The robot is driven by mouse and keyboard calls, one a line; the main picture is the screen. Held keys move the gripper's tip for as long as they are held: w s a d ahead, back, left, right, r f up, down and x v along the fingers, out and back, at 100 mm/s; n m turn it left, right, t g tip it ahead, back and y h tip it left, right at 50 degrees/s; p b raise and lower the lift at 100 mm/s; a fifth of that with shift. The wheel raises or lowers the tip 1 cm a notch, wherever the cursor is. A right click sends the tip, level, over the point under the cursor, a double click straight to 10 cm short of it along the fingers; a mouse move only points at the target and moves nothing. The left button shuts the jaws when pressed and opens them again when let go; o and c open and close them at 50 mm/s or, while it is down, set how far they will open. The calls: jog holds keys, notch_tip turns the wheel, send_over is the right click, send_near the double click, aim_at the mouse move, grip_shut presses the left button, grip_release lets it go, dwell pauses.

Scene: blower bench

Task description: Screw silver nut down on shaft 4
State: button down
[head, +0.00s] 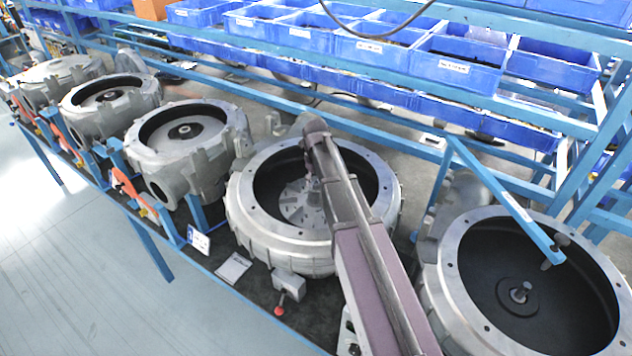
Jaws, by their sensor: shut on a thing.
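My gripper (313,182) points down into the open round grey blower housing (305,249), the fourth from the left. It is small in the head view and partly hidden by my own wrist and forearm. It is shut at the middle of the housing, over the finned silver disc (300,205) inside. The silver nut and the top of shaft 4 are hidden at the fingertips, so I cannot see how the nut sits on the shaft.
Three more housings (185,152) stand to the left, and another (448,262) with a bare central shaft (521,291) stands at right. Blue bins (455,68) line the rack behind. A red-knobbed box (289,284) sits in front.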

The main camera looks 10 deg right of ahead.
jog(key=c, duration=0.5)
grip_release()
jog(key=n, duration=2.5)
dwell(0.3)
